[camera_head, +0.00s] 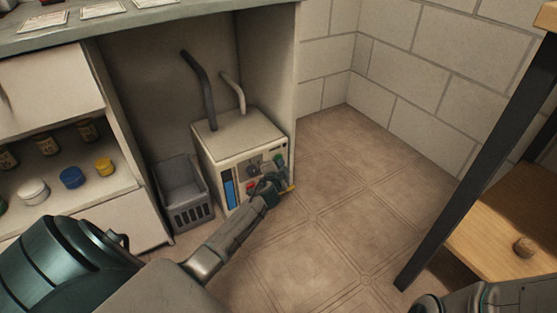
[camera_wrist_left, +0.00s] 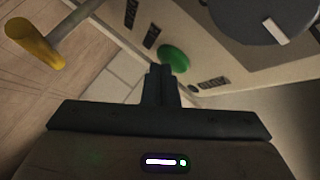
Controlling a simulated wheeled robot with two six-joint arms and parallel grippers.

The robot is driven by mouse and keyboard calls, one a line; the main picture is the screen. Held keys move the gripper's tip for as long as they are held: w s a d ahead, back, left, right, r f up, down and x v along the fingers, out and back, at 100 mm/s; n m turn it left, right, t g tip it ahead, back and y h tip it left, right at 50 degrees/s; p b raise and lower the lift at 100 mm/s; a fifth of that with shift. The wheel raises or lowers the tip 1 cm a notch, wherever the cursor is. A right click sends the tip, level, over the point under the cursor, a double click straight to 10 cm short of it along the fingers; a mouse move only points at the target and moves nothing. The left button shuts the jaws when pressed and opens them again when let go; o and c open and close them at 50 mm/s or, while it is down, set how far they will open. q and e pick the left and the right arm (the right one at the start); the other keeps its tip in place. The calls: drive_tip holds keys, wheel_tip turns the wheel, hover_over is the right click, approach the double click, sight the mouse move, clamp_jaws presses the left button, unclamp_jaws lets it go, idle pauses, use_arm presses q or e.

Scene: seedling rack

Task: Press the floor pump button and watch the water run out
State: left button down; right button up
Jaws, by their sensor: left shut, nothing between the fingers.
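The floor pump is a cream box (camera_head: 238,143) on the floor under the counter. Its front has a blue level strip (camera_head: 229,193), a dark round dial and a green button (camera_head: 278,159). In the left wrist view the green button (camera_wrist_left: 173,57) is just beyond my fingertips. My left gripper (camera_head: 272,182) is shut and empty, close in front of the pump's front panel. I cannot tell whether the fingertips touch the button. A yellow-ended lever (camera_wrist_left: 36,40) sticks out beside the gripper. No running water shows. My right gripper is out of the picture.
A grey slotted basket (camera_head: 185,194) stands left of the pump. Two hoses rise from the pump's top. Shelves with jars (camera_head: 72,178) are at left. Tiled floor (camera_head: 340,200) is clear at right, up to a wooden rack (camera_head: 500,232) with a dark post.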

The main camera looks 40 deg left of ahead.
use_arm(q)
drive_tip(key=shift+s+d, duration=0.3)
drive_tip(key=shift+d, duration=0.25)
drive_tip(key=d, duration=0.1)
drive_tip(key=s+d, duration=0.1)
drive_tip(key=d, duration=0.1)
drive_tip(key=s+d, duration=0.1)
drive_tip(key=shift+d, duration=0.35)
drive_tip(key=shift+w, duration=0.1)
idle(0.6)
